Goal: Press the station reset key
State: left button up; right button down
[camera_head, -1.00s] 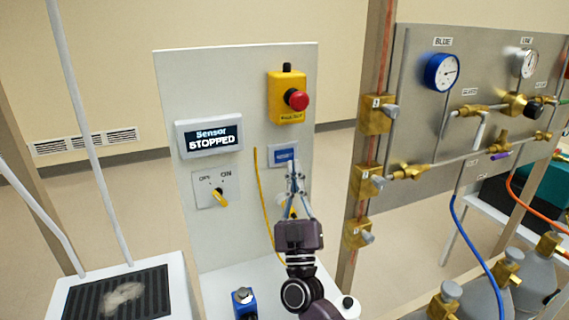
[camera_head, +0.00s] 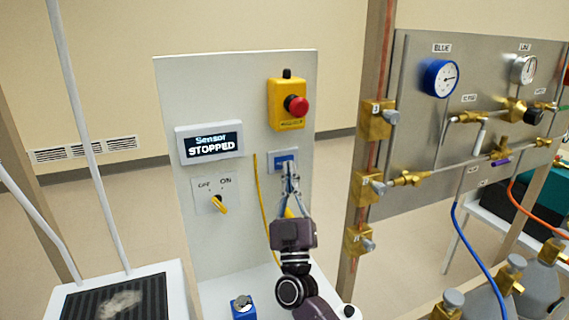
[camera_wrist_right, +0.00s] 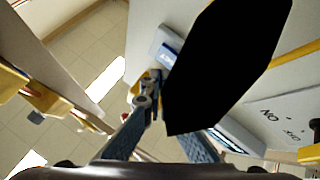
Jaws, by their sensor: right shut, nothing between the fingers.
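The station reset key appears as a blue label-like plate in a pale frame (camera_head: 284,156) on the grey upright panel, below the yellow emergency-stop box. My right gripper (camera_head: 290,168) is shut and empty, its fingertips overlapping the lower part of the key in the head view. I cannot tell whether they touch it. In the right wrist view the blue key (camera_wrist_right: 169,54) shows beyond the fingers, and a large black shape hides much of the scene. The display (camera_head: 210,143) reads "Sensor STOPPED". My left gripper is not in view.
The red emergency-stop button (camera_head: 297,105) sits above the key. A yellow OFF/ON switch (camera_head: 219,204) is lower left, and a yellow cable (camera_head: 262,205) hangs beside the key. The post with brass valves (camera_head: 375,120) stands close on the right.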

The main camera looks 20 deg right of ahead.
jog(key=shift+w, duration=0.1)
dwell(0.7)
jog(key=shift+w, duration=0.35)
jog(key=shift+w, duration=0.35)
dwell(0.6)
dwell(0.3)
jog(key=shift+s+p, duration=0.55)
jog(key=shift+s, duration=0.3)
jog(key=s+p, duration=0.3)
jog(key=s, duration=0.2)
jog(key=shift+a, duration=0.1)
